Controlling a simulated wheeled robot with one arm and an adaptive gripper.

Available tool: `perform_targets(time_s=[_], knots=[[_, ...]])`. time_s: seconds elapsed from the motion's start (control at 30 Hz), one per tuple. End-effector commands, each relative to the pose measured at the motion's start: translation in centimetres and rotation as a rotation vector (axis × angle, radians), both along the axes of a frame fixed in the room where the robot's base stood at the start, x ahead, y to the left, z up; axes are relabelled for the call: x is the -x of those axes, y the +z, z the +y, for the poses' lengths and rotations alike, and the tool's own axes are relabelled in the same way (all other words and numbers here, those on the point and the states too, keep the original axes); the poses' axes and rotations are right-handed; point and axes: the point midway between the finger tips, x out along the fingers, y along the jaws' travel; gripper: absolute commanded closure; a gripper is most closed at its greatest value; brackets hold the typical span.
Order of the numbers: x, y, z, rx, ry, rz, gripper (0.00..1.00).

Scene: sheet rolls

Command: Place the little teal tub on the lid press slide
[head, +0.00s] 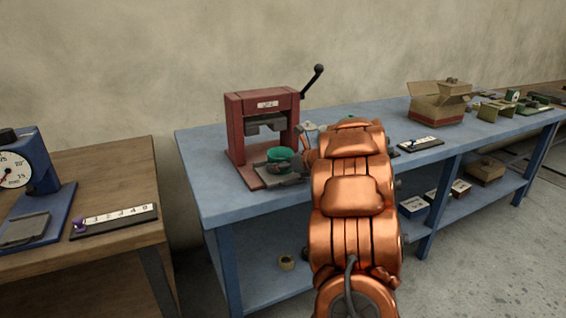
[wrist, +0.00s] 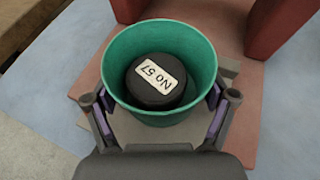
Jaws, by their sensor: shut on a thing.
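The little teal tub (head: 280,154) is in front of the red lid press (head: 262,122), above its grey slide plate (head: 270,177). In the wrist view the tub (wrist: 122,62) is upright, and a black round piece (wrist: 157,82) with a "No 57" label sits inside it. My gripper (wrist: 160,102) is shut on the tub, with purple-padded fingers at its left and right sides. The grey slide also shows under the tub in the wrist view (wrist: 138,132). I cannot tell whether the tub's base touches it.
The press lever (head: 313,80) rises at the right. A cardboard box (head: 439,103) and small parts lie farther right on the blue bench (head: 205,195). A wooden table (head: 105,170) with a dial scale (head: 32,180) stands left, across a gap.

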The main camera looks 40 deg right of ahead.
Motion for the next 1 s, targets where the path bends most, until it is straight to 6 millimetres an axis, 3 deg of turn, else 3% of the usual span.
perform_targets(time_s=[0.2,0.23,0.37,0.83,1.0], knots=[[0.0,-0.4,0.0,0.001,0.0,0.0,0.51],[0.0,-0.3,0.0,0.001,0.0,0.0,0.14],[0.0,-0.2,0.0,0.001,0.0,0.0,0.01],[0.0,0.3,0.0,0.0,0.001,0.0,0.0],[2.4,1.1,-0.2,0.003,-0.002,0.0,0.0]])
